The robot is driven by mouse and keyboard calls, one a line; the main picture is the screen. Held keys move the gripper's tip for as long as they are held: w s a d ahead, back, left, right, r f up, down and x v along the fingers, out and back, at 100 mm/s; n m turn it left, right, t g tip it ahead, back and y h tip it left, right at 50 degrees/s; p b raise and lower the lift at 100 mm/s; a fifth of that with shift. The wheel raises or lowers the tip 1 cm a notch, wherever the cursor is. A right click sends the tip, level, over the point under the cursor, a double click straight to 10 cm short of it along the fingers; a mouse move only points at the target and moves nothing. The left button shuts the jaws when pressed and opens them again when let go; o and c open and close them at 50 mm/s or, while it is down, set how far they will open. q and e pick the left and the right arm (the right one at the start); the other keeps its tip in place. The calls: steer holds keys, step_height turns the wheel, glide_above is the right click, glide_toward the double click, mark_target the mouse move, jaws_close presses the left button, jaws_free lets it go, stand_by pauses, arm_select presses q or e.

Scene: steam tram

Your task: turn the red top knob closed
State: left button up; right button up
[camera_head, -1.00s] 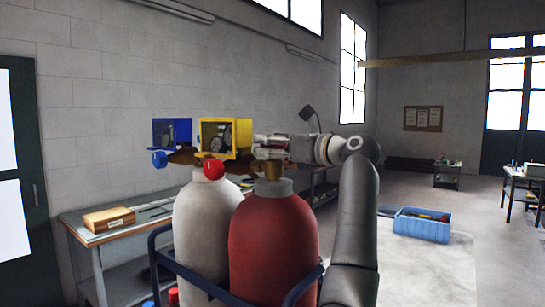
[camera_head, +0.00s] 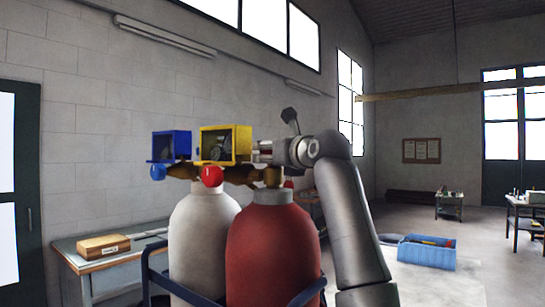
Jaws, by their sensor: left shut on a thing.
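A white cylinder (camera_head: 200,235) and a red cylinder (camera_head: 270,250) stand side by side in a blue frame (camera_head: 158,277). Brass valve fittings (camera_head: 240,174) run across their tops. A round red knob (camera_head: 212,176) faces me above the white cylinder, and no gripper touches it. How far that knob is turned cannot be seen.
A blue box gauge (camera_head: 171,146) and a yellow box gauge (camera_head: 225,144) sit just left of my gripper. A workbench (camera_head: 105,262) with a wooden box (camera_head: 103,246) stands along the wall. A blue crate (camera_head: 427,253) lies on the floor at right.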

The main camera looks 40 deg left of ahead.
arm_select(q)
steer(key=o, duration=1)
steer(key=shift+o, duration=0.2)
steer(key=v, duration=1.2)
